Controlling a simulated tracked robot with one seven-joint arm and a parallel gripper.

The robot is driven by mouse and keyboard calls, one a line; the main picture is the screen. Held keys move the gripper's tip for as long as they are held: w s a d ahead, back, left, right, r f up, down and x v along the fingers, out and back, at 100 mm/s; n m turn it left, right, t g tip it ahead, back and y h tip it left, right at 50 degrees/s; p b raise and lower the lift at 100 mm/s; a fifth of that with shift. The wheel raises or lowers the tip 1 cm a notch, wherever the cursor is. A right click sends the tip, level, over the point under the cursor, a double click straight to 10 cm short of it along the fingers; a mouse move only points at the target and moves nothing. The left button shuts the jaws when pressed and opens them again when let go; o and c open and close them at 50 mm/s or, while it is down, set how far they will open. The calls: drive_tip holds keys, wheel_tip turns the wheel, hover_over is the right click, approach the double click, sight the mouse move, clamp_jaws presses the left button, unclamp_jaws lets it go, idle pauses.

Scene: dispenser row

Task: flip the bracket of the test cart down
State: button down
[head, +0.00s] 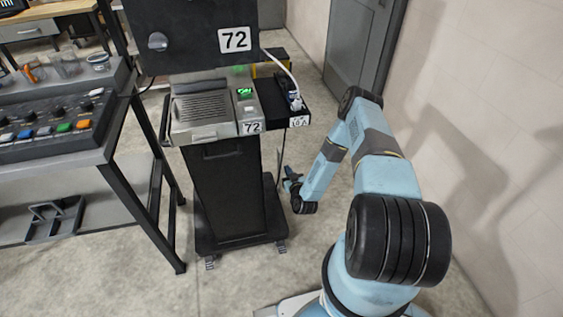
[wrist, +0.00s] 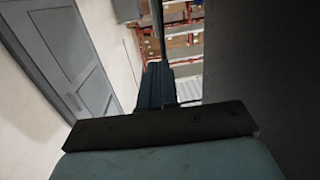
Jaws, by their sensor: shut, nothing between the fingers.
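The test cart (head: 228,195) is a black column on a wheeled base, with a grey printer-like unit on top marked 72. A black bracket (head: 270,103) juts out level from the cart's right side, with a small white label on its front edge. A dark plug-like item with a pale cable stands on it. My gripper (head: 288,176) is low beside the cart's right side, below the bracket and apart from it. In the wrist view my gripper (wrist: 157,82) is shut and empty, beside a dark surface filling the right. The bracket cannot be made out there.
A bench with a control panel (head: 60,120) stands left of the cart, its leg close to the cart base. A grey door (head: 365,40) and a pale wall lie to the right. A thin dark cable hangs below the bracket near my gripper.

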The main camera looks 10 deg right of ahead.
sight(279, 156)
drive_tip(key=shift+m+t+h, duration=0.3)
drive_tip(key=shift+m+h, duration=0.3)
drive_tip(key=s+f, duration=0.1)
drive_tip(key=s, duration=0.1)
drive_tip(key=s+a+f, duration=0.1)
drive_tip(key=s+f, duration=0.1)
drive_tip(key=shift+a+f, duration=0.1)
drive_tip(key=shift+f, duration=0.05)
drive_tip(key=shift+w, duration=0.1)
drive_tip(key=w, duration=1.3)
drive_tip(key=shift+w, duration=0.4)
